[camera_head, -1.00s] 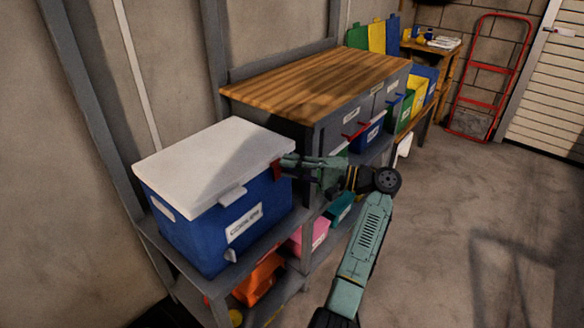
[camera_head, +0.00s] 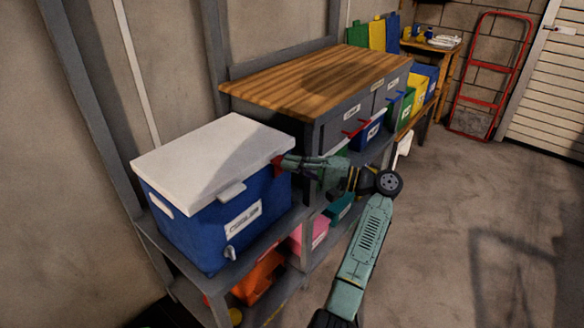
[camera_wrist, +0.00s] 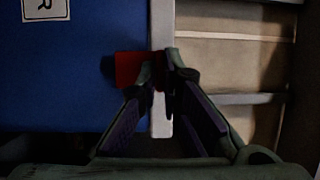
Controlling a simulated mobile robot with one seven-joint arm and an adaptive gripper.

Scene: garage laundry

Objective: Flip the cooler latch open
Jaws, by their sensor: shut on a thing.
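The cooler (camera_head: 165,215) is a blue box with a white lid (camera_head: 205,150), and the lid lies shut on it. The small red latch (camera_head: 277,164) is at the cooler's right front corner, just below the lid. My gripper (camera_head: 285,161) reaches it from the right. In the wrist view, the red latch (camera_wrist: 128,69) shows against the blue cooler wall (camera_wrist: 60,100). My gripper (camera_wrist: 160,72) is shut on the latch beside the pale lid edge (camera_wrist: 162,25). The fingers hide part of the latch.
The cooler stands on a grey shelf, with orange (camera_head: 258,280) and pink (camera_head: 312,235) bins below. A wood-topped cabinet (camera_head: 320,82) stands close behind my gripper. The concrete floor on the right is open, with a red hand truck (camera_head: 490,75) at the back.

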